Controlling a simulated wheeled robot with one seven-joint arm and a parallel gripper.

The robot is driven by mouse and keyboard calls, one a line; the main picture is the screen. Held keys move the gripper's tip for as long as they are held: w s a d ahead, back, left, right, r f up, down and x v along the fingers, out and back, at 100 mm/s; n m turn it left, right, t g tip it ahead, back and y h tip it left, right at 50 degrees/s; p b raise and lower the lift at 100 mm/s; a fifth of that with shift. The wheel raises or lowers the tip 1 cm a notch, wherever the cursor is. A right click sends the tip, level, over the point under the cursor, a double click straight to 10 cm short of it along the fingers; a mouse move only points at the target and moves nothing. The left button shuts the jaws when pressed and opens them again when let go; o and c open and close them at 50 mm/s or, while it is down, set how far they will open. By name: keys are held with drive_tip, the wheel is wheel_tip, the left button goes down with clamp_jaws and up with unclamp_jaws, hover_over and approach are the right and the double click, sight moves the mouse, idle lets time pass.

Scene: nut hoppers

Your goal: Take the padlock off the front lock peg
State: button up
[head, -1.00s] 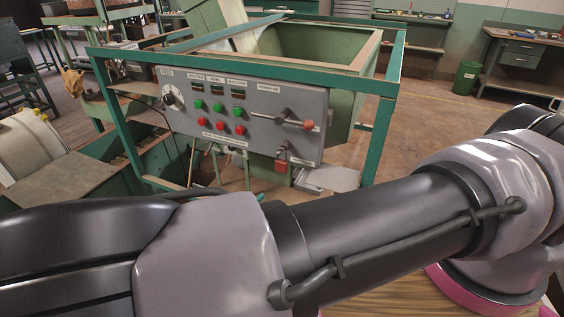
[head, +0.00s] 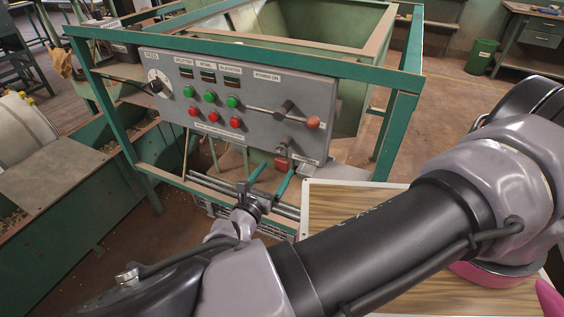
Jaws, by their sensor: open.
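The red padlock (head: 281,163) hangs at the lower right of the grey control panel (head: 225,105), below the small grey lock peg fitting (head: 284,147). Its shackle is too small to make out. My gripper (head: 277,170) is open, with two teal fingers pointing up toward the panel.
A lever with a red knob (head: 313,122) sticks out above the peg. Green and red buttons (head: 209,97) fill the panel's middle. The green frame (head: 391,130) stands around the panel and hopper (head: 305,30). A wooden board (head: 345,205) lies right of my gripper.

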sight(280, 162)
drive_tip(key=x, duration=0.5)
drive_tip(key=shift+w+r, duration=0.2)
drive_tip(key=shift+w, duration=0.2)
clamp_jaws()
